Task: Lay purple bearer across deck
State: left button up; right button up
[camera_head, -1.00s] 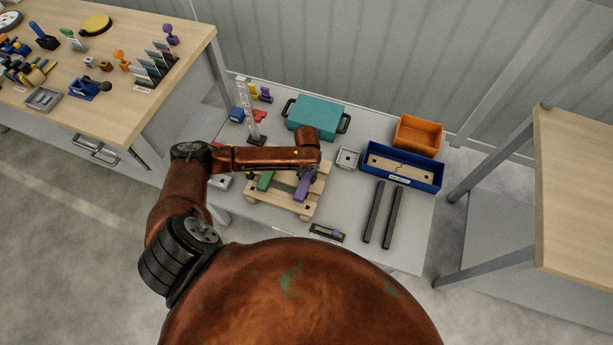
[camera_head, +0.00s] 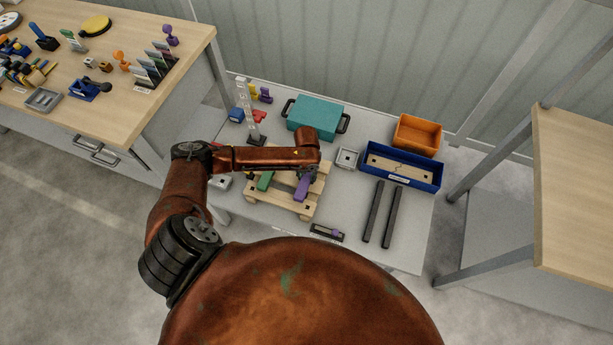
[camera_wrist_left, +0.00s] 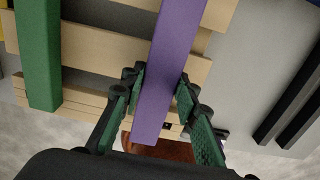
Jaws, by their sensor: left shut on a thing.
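The purple bearer (camera_wrist_left: 176,60) lies lengthwise between the fingers of my left gripper (camera_wrist_left: 160,100), which is shut on it. In the left wrist view it passes over the slats of the wooden deck (camera_wrist_left: 85,45); I cannot tell whether it touches them. In the head view the purple bearer (camera_head: 302,187) is over the right part of the deck (camera_head: 290,208), with my left gripper (camera_head: 308,172) at its far end, partly hidden by the wrist. A green bearer (camera_head: 265,181) lies across the deck to the left, also in the wrist view (camera_wrist_left: 38,50). My right gripper is not in view.
Two dark bars (camera_head: 383,213) lie right of the deck. A blue tray (camera_head: 402,181), an orange bin (camera_head: 417,134) and a teal case (camera_head: 317,117) stand behind. A clear upright post (camera_head: 247,108) stands back left.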

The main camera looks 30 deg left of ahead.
aim_at(306, 177)
pick_arm(q)
jog(key=shift+f+b, duration=0.5)
jog(key=shift+f, duration=0.55)
jog(key=o, duration=1.3)
jog(key=shift+o, duration=0.2)
notch_tip(306, 177, up, 12)
